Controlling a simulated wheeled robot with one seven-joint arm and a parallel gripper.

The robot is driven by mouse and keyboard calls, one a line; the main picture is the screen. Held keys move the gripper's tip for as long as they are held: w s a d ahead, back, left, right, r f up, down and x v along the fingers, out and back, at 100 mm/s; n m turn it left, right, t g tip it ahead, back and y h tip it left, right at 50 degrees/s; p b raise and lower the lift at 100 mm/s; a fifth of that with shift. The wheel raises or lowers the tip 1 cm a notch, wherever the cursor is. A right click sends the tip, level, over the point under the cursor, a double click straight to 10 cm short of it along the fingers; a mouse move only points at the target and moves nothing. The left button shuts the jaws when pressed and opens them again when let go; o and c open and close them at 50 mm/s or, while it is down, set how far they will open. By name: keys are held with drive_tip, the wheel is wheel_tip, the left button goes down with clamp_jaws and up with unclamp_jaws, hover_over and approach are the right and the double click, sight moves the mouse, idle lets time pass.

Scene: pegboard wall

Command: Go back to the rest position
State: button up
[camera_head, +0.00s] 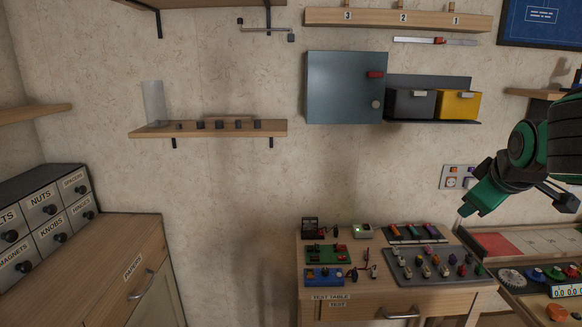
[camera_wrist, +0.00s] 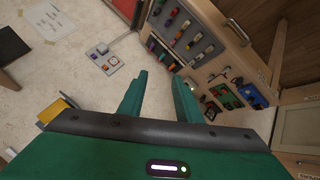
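My gripper (camera_head: 472,208) hangs in the air at the right of the head view, in front of the wall and above the right part of the test table (camera_head: 348,309). In the wrist view my gripper (camera_wrist: 160,80) shows two green fingers standing apart, with nothing between them. It touches nothing that I can see. The test table's dark tray of small coloured parts (camera_wrist: 183,36) lies beyond the fingertips in the wrist view.
A wall socket panel (camera_head: 457,177) is just behind my gripper. Above are a grey cabinet (camera_head: 340,85), a black bin (camera_head: 409,104) and a yellow bin (camera_head: 457,105). A shelf (camera_head: 210,130) holds several dark pieces. The wall between drawers and test table is clear.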

drive_tip(key=s+f+m+g+y, duration=0.1)
drive_tip(key=s+f+m+g, duration=0.3)
drive_tip(key=s, duration=0.9)
drive_tip(key=s+f+m+g+y, duration=0.2)
drive_tip(key=s+f+m+g, duration=0.2)
drive_tip(key=s+f+m, duration=0.4)
drive_tip(key=s+f, duration=0.3)
drive_tip(key=s, duration=0.2)
drive_tip(key=shift+d, duration=0.4)
drive_tip(key=shift+g, duration=0.3)
